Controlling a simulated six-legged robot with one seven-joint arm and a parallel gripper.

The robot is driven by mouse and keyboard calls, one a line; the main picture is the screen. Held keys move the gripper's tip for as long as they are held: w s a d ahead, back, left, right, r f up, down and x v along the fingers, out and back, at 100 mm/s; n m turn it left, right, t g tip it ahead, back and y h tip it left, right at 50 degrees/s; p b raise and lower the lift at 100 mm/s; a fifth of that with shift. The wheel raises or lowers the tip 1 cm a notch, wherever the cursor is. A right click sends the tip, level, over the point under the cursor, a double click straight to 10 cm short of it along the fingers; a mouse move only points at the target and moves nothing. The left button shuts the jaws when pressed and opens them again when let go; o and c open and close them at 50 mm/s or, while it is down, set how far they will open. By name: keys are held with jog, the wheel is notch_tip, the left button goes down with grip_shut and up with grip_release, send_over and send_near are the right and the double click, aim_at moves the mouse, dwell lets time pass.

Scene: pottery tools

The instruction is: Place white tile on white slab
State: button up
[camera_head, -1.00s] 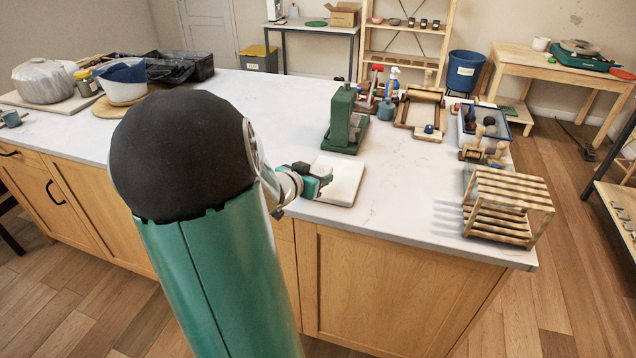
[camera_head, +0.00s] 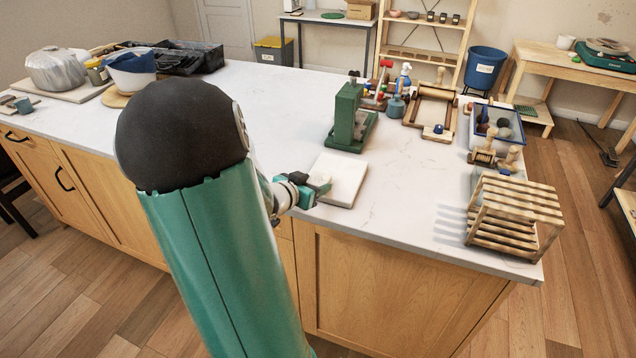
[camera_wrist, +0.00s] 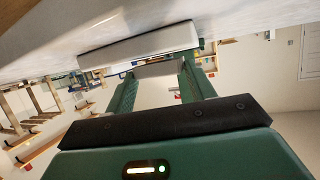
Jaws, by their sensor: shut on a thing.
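The white slab (camera_head: 346,181) lies flat on the white counter, near its front edge. In the wrist view the slab (camera_wrist: 138,45) shows edge-on as a pale block just beyond the fingertips. My gripper (camera_head: 322,186) is at the slab's left side in the head view, its fingertips overlapping the slab's left edge. In the wrist view my gripper (camera_wrist: 156,74) is shut on a small flat piece, greyish in shadow, which seems to be the white tile (camera_wrist: 155,70). I cannot make out the tile in the head view, nor whether it touches the slab.
A green press (camera_head: 347,120) stands behind the slab. A wooden slatted rack (camera_head: 515,215) is at the counter's right corner. A blue-rimmed tray (camera_head: 512,122) and wooden tools stand at the back right. The counter (camera_head: 405,200) is clear between slab and rack.

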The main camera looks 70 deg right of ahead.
jog(key=shift+w+d+f, duration=0.1)
jog(key=shift+w+f, duration=0.2)
jog(key=shift+f, duration=0.05)
jog(key=shift+s+r, duration=0.15)
jog(key=shift+s, duration=0.15)
jog(key=shift+w, duration=0.15)
jog(key=o, duration=0.7)
jog(key=shift+w+f, duration=0.1)
jog(key=shift+f, duration=0.15)
jog(key=shift+c, duration=0.2)
jog(key=o, duration=0.4)
jog(key=shift+c, duration=0.2)
jog(key=shift+r, duration=0.1)
jog(key=shift+w+a+r, duration=0.1)
jog(key=shift+a+r, duration=0.05)
jog(key=shift+a, duration=0.15)
jog(key=v, duration=1.1)
jog(key=shift+a+r, duration=0.1)
jog(key=shift+a, duration=0.15)
